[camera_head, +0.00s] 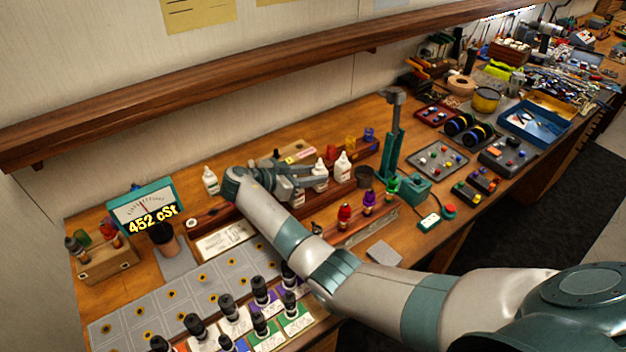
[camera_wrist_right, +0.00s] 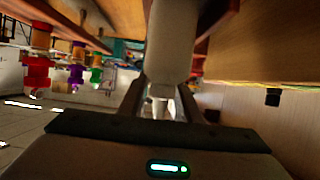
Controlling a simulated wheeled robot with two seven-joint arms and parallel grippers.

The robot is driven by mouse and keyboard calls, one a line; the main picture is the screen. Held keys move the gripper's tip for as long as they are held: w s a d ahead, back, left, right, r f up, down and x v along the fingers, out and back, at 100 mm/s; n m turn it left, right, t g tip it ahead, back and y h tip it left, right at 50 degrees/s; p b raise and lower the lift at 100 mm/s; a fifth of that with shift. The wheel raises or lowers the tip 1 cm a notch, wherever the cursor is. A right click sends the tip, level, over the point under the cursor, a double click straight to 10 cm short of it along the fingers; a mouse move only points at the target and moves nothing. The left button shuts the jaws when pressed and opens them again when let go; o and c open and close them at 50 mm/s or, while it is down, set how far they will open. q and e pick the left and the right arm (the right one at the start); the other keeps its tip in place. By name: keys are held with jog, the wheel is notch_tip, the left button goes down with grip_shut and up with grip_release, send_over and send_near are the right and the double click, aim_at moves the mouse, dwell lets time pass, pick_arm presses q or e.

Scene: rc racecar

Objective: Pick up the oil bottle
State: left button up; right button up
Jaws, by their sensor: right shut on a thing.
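My right gripper (camera_head: 308,181) reaches over the workbench and is shut on a white oil bottle (camera_head: 321,168). In the right wrist view the white bottle (camera_wrist_right: 172,45) stands between the two fingers (camera_wrist_right: 160,105), its narrow tip toward the palm side of the picture. Another white bottle (camera_head: 343,166) is just right of the held one, and a third (camera_head: 210,181) stands to the left, behind my wrist. The gripper hides part of the held bottle, and I cannot tell whether it is clear of its rack. My left gripper is not in view.
A viscosity gauge (camera_head: 143,208) reading 452 cSt stands at the left. A green stand (camera_head: 392,145) rises at the right. A wooden shelf (camera_head: 220,80) runs above.

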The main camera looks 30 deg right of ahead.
notch_tip(320, 180, up, 2)
jog(key=shift+b, duration=0.75)
jog(key=s+d+r+b, duration=0.4)
jog(key=s+d+r, duration=0.2)
jog(key=d, duration=0.4)
jog(key=shift+r+b, duration=0.4)
jog(key=shift+r, duration=0.35)
jog(key=shift+w+d, duration=0.1)
